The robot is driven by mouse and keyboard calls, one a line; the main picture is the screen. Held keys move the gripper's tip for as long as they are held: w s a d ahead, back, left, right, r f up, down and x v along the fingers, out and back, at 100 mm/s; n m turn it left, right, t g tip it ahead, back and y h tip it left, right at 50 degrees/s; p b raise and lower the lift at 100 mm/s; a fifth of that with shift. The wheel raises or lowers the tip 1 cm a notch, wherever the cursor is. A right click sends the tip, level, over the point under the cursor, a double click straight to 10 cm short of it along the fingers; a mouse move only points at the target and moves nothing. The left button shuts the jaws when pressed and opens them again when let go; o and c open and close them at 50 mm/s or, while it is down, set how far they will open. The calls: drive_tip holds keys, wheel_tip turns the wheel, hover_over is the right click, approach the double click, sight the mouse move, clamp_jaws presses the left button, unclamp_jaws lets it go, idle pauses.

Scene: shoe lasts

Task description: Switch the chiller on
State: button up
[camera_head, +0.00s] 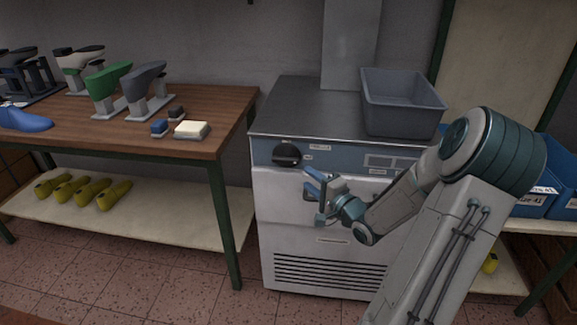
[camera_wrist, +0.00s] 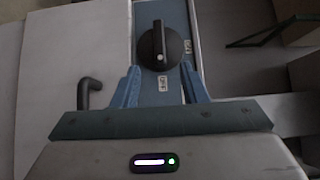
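The chiller (camera_head: 320,215) is a white cabinet with a grey metal top and a blue control band. A round black knob (camera_head: 287,154) sits at the left of the band. In the wrist view the knob (camera_wrist: 160,46) lies ahead of the fingertips, its raised grip in line with the picture's height and a pale dot at its lower end. My gripper (camera_head: 314,180) is in front of the chiller, just right of and below the knob. In the wrist view its two blue fingers (camera_wrist: 166,80) are spread apart with nothing between them, short of the knob.
A grey bin (camera_head: 402,105) stands on the chiller's top. A dark handle (camera_wrist: 88,92) sticks out left of the fingers. A wooden workbench (camera_head: 80,140) with shoe lasts is on the left. Blue boxes (camera_head: 540,200) stand on the right.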

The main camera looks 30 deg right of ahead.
sight(288, 162)
drive_tip(key=w, duration=0.3)
drive_tip(key=w+a+b, duration=0.1)
drive_tip(key=w, duration=0.3)
drive_tip(key=w+a, duration=0.1)
drive_tip(key=w, duration=0.2)
drive_tip(key=shift+w+b, duration=0.3)
drive_tip(key=shift+w, duration=0.1)
clamp_jaws()
